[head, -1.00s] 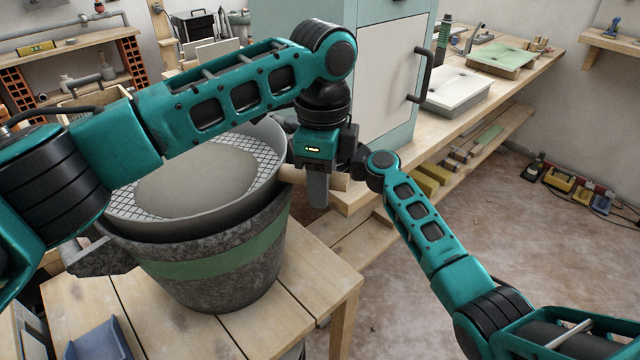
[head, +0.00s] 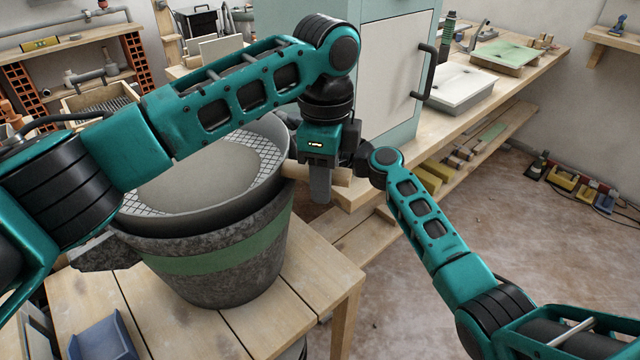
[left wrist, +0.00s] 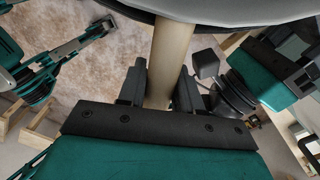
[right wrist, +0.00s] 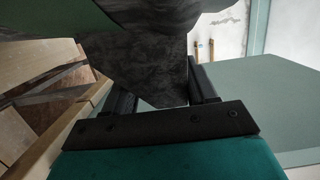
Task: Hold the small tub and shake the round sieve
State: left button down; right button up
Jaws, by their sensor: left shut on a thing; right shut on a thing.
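The dark mottled tub with a green band (head: 225,255) stands on a wooden table. The round sieve (head: 271,160) sits in its mouth, with a pale heap of fine material (head: 205,172) on its mesh. My left gripper (head: 320,185) is shut on the sieve's wooden handle (head: 301,172), to the right of the rim. The left wrist view shows the handle (left wrist: 167,62) between the fingers. My right gripper (right wrist: 160,95) is shut on a dark mottled lug of the tub (right wrist: 148,65). In the head view that grip is hidden behind the left gripper.
A blue tray (head: 101,339) lies at the table's (head: 285,322) front left. A pale cabinet (head: 385,75) stands close behind the grippers. A long workbench (head: 510,85) runs along the right. The floor (head: 500,220) at right is mostly clear.

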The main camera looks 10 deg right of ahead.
pick_arm(q)
jog(key=shift+w+d, duration=0.1)
jog(key=shift+w, duration=0.15)
pick_arm(e)
jog(key=shift+f, duration=0.1)
pick_arm(q)
jog(key=shift+w, duration=0.1)
dwell(4.7)
jog(key=shift+f, duration=0.15)
dwell(0.4)
